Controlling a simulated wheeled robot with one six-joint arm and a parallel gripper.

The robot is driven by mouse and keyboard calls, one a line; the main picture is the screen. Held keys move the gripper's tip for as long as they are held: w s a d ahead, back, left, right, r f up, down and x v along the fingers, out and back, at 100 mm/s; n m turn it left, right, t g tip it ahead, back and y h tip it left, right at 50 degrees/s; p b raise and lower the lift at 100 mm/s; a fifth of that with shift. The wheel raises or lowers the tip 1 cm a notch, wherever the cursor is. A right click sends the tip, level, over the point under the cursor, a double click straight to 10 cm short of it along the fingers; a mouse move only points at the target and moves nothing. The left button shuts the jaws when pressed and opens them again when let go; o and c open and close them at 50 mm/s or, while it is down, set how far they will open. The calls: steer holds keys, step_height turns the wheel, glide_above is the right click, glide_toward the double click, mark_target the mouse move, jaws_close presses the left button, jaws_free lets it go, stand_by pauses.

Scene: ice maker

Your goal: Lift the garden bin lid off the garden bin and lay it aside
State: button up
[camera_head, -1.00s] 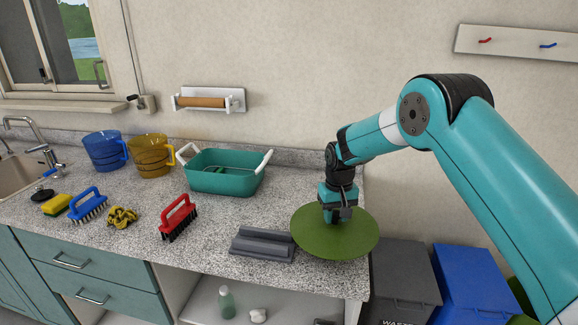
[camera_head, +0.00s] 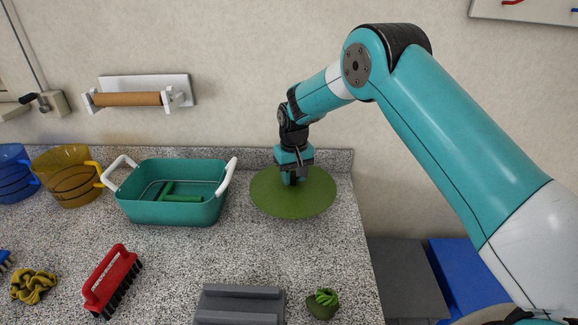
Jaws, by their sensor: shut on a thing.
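The garden bin lid (camera_head: 315,205) is a round, flat, dark green disc. It is over the right back part of the speckled counter, between the teal tub and the counter's right edge. It looks nearly level; I cannot tell whether it touches the counter. My gripper (camera_head: 293,180) points down at the lid's middle and is shut on it, hiding the grip point. The garden bin cannot be made out in this view.
The teal tub (camera_head: 170,212) with white handles stands left of the lid. A red brush (camera_head: 110,280), a grey ridged block (camera_head: 240,305) and a small green plant-like object (camera_head: 323,303) lie nearer. Grey (camera_head: 405,275) and blue (camera_head: 462,272) bins stand right of the counter.

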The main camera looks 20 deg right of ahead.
mark_target(294, 184)
steer(key=shift+w+a, duration=0.1)
stand_by(0.3)
steer(key=shift+f, duration=0.2)
steer(key=shift+f+b, duration=1.5)
steer(key=shift+f, duration=0.7)
steer(key=shift+f+b, duration=0.4)
steer(key=shift+f, duration=0.2)
steer(key=o, duration=1.1)
